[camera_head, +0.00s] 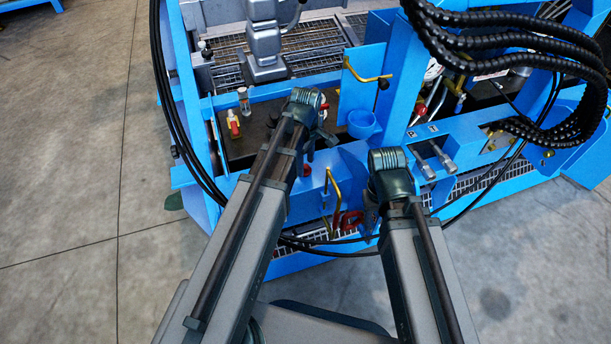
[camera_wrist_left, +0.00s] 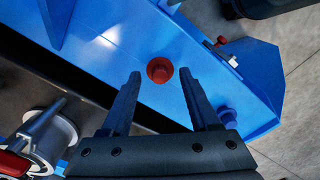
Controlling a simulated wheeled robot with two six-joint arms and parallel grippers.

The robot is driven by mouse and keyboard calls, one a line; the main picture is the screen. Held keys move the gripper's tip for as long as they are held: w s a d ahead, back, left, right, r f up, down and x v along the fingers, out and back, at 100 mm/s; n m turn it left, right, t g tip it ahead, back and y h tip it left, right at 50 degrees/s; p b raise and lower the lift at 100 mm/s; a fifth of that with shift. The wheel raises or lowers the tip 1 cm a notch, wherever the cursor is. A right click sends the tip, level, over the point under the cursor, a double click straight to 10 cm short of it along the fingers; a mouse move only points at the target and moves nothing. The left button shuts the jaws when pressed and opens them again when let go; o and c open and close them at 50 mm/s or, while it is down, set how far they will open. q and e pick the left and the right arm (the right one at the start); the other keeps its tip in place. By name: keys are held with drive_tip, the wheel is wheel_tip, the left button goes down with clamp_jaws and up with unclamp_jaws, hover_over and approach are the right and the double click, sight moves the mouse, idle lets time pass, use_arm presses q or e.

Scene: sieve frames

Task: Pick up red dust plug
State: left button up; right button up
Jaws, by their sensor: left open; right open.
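The red dust plug (camera_wrist_left: 159,70) is a round red cap in a sloping blue plate (camera_wrist_left: 110,45), near the middle of the left wrist view. My left gripper (camera_wrist_left: 160,76) is open. Its two fingers point toward the plug, with the plug seen between the fingertips. The fingers do not visibly touch it, and the remaining distance is hard to judge. In the head view, my left gripper (camera_head: 318,138) is over the blue machine's front, its fingers partly hidden by the wrist. My right gripper (camera_head: 370,205) is lower right, open, its fingers mostly hidden and nothing seen in it.
A blue round knob (camera_wrist_left: 228,114) sits on the plate beside the right finger. A metal fitting with a red part (camera_wrist_left: 38,145) is at lower left. In the head view, a yellow handle (camera_head: 333,188) stands between my grippers. Black coiled hoses (camera_head: 500,45) hang at upper right.

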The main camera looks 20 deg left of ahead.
use_arm(q)
drive_tip(key=shift+f, duration=0.15)
use_arm(e)
drive_tip(key=shift+f, duration=0.15)
use_arm(q)
clamp_jaws()
idle(0.3)
